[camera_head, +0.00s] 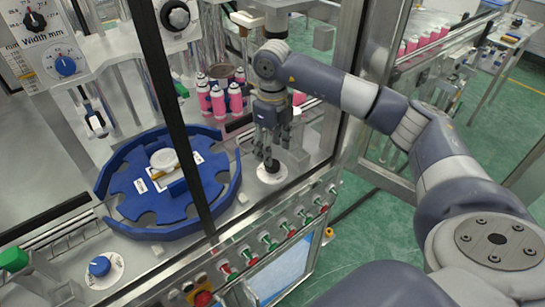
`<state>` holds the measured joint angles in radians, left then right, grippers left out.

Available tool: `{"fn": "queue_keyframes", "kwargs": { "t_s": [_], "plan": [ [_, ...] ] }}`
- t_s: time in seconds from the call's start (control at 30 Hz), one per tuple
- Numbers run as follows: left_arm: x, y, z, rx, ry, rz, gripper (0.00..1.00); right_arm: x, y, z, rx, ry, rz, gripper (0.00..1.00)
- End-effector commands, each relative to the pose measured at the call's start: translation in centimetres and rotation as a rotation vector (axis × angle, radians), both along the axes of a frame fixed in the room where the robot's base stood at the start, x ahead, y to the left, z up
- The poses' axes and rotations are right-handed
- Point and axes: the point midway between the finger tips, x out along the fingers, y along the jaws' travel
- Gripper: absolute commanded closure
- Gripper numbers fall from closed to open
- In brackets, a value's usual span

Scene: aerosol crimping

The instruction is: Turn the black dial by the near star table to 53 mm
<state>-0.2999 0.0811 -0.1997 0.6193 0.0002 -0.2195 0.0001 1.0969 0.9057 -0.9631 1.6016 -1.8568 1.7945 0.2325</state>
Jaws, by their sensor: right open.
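The blue star table (225,195) stands left of the middle, with a white round part on its centre. A black dial (270,167) on a white round scale plate sits on the machine deck to the right of the star table. My right gripper (266,156) points down directly over this black dial, its fingers apart and its tips close to the knob. I cannot tell whether the tips touch it. The scale marks and the reading are too small to make out. My left gripper is not in view.
A dark upright frame post (172,95) crosses in front of the star table. Pink cans (218,100) stand behind the gripper. A blue dial (99,266) is at front left. Another black dial (176,15) is on the upper panel. A button panel (270,240) lines the front edge.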

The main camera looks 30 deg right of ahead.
Motion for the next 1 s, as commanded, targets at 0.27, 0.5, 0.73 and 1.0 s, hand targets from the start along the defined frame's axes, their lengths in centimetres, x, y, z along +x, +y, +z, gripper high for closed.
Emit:
{"fn": "queue_keyframes", "kwargs": {
  "t_s": [0.27,0.5,0.73,1.0],
  "plan": [
    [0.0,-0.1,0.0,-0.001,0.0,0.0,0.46,0.0,0.0,5.4,0.0,-0.001,0.001,0.46],
    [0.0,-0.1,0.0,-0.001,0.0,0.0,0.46,0.0,0.0,6.9,0.0,0.0,0.001,0.46],
    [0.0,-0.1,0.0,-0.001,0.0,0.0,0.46,0.0,0.0,6.9,0.0,0.001,0.001,0.46],
    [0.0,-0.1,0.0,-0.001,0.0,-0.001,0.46,0.0,0.0,6.9,0.0,0.001,0.001,0.46]
  ]
}}
